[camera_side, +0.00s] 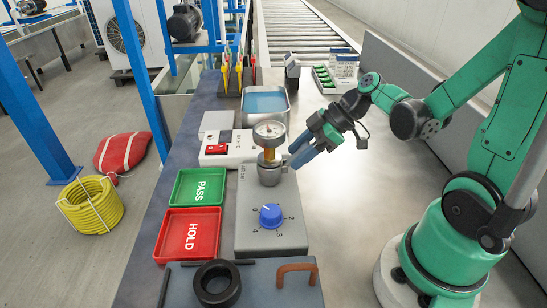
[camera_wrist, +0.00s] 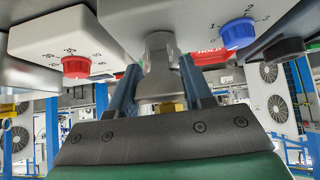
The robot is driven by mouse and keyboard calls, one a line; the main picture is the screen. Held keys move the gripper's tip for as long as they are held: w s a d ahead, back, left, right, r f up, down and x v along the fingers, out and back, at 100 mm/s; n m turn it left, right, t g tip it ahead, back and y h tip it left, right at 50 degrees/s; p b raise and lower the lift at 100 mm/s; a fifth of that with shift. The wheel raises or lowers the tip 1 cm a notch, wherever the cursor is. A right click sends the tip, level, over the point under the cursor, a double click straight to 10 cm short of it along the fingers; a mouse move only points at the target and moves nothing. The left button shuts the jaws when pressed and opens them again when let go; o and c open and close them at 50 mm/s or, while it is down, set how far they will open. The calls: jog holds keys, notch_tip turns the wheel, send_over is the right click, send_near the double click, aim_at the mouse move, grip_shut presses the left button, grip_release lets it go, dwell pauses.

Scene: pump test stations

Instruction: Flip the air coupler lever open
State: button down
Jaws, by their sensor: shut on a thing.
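In the wrist view, the fingers of my gripper (camera_wrist: 160,85) stand on both sides of a grey metal piece (camera_wrist: 157,78) of the coupler, the lever as far as I can tell. The gripper is shut on it. The fingertips and much of the lever are hidden.
The station's blue dial (camera_side: 270,215) is in front of the coupler. Green PASS (camera_side: 191,199) and red HOLD (camera_side: 179,246) trays lie left. The bench right of the station is clear.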

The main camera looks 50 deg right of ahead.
jog(key=shift+s+d+f+t+y, duration=0.2)
jog(key=shift+d+f+t+y, duration=0.05)
jog(key=shift+t+y, duration=0.45)
jog(key=shift+c, duration=1.8)
grip_release()
jog(key=shift+v, duration=2.75)
